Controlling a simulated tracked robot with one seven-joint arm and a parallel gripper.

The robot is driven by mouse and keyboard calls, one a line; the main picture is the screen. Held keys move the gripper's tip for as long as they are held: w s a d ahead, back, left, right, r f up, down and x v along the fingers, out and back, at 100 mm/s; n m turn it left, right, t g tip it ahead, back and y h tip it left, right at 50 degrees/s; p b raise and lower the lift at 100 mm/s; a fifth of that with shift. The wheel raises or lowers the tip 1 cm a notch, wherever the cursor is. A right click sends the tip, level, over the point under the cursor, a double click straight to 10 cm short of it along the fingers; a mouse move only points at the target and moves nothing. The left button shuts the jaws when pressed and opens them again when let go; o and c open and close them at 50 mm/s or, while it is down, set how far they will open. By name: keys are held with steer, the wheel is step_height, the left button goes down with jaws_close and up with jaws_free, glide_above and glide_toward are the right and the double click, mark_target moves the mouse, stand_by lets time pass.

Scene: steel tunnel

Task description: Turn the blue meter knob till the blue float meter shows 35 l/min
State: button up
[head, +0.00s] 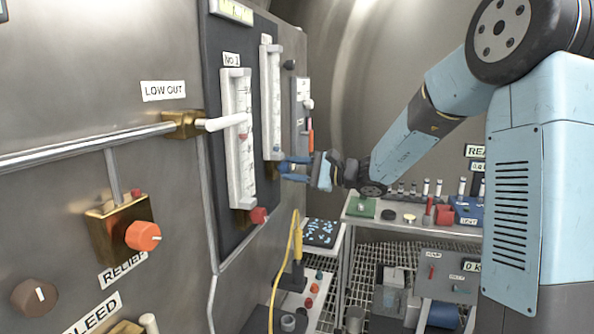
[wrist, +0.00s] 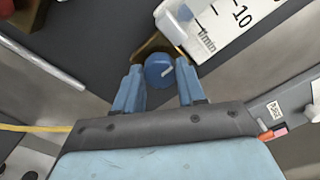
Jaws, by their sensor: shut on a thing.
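The blue meter knob (wrist: 159,71) is round with a pale pointer line and sits between my fingertips in the wrist view. My gripper (wrist: 160,84) is shut on it, one blue finger at each side. In the head view my gripper (head: 292,166) reaches the foot of the further float meter (head: 270,98) and hides the knob. The wrist view shows the low end of that meter's white scale (wrist: 229,20), with a "10" and "l/min".
A nearer meter marked No 1 (head: 235,120) has a red knob (head: 259,215) at its foot. A white handle (head: 226,122) juts out before it. A yellow cable (head: 296,240) hangs below. A bench (head: 400,222) with small items stands at the back.

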steer(key=shift+s+a+f, duration=0.1)
steer(key=shift+a+f, duration=0.05)
steer(key=shift+a, duration=0.2)
steer(key=shift+a+m, duration=0.15)
steer(key=shift+m, duration=0.45)
steer(key=m, duration=0.6)
steer(key=shift+a, duration=0.15)
steer(key=m, duration=0.4)
steer(key=shift+m, duration=2.1)
